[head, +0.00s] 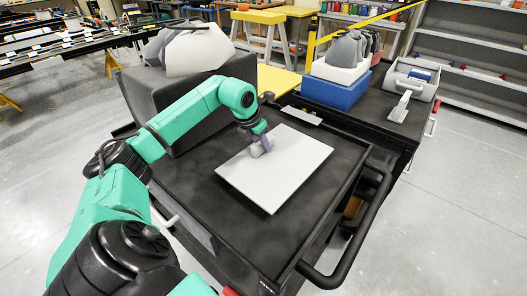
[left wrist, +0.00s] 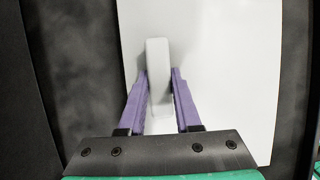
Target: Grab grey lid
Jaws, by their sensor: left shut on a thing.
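The grey lid is a pale flat square panel (head: 285,178) with an upright grip. It appears to lie on the black cart top, though a small gap under it cannot be ruled out. Its light grey handle (head: 257,151) rises near the far left part of the panel. My left gripper (head: 262,141) comes down over the handle. In the left wrist view, the purple fingers of my left gripper (left wrist: 160,76) are closed on both sides of the handle (left wrist: 157,52), with the pale panel (left wrist: 225,75) below. My right gripper is not in view.
The black cart top (head: 215,215) has a raised rim and a handle (head: 365,235) at the right. A dark grey box (head: 185,100) stands at its back left. A blue box (head: 335,90) and a grey tote (head: 412,80) stand on another dark surface behind. Bare cart top lies in front.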

